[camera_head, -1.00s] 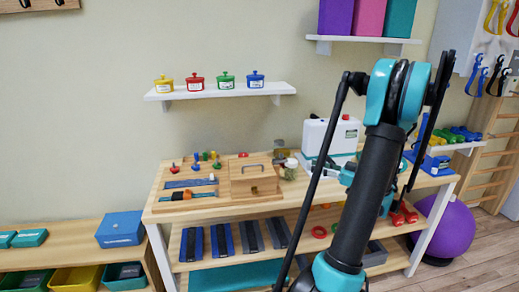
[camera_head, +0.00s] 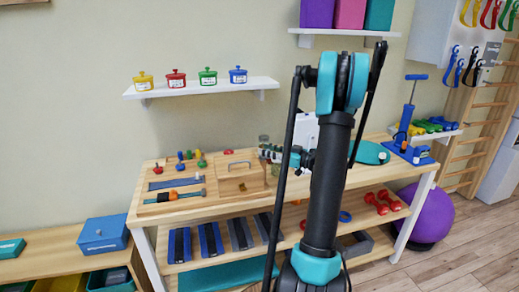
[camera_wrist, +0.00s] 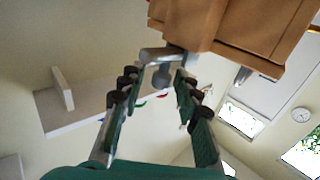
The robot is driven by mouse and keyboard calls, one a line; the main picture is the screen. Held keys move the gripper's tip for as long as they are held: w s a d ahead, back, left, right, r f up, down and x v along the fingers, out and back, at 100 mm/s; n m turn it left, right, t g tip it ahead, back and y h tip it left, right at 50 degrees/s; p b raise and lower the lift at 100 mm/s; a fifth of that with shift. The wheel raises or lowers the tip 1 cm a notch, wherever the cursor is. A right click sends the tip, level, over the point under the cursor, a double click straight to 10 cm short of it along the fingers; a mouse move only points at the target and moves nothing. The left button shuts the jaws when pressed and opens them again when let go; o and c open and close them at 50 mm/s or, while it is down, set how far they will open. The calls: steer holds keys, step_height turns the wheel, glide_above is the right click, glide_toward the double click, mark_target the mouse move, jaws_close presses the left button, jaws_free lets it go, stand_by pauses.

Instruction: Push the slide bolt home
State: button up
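In the wrist view, the wooden box (camera_wrist: 262,30) fills the upper right. A grey bar with a short hanging knob (camera_wrist: 153,74), apparently the slide bolt, sticks out beside it. My gripper (camera_wrist: 155,82) is open, its two fingers on either side of the knob. I cannot tell whether either finger touches it. The bolt cannot be made out in the head view.
On the table are an orange-handled tool (camera_head: 175,196), a blue bar (camera_head: 176,183), several coloured pegs and a teal round-ended board (camera_head: 370,153). A blue pump (camera_head: 407,125) stands at the right end. My arm hides part of the table. A shelf with small pots (camera_head: 207,86) hangs above.

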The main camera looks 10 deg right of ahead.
steer(key=shift+x, duration=1.95)
steer(key=shift+c, duration=0.3)
jaws_close()
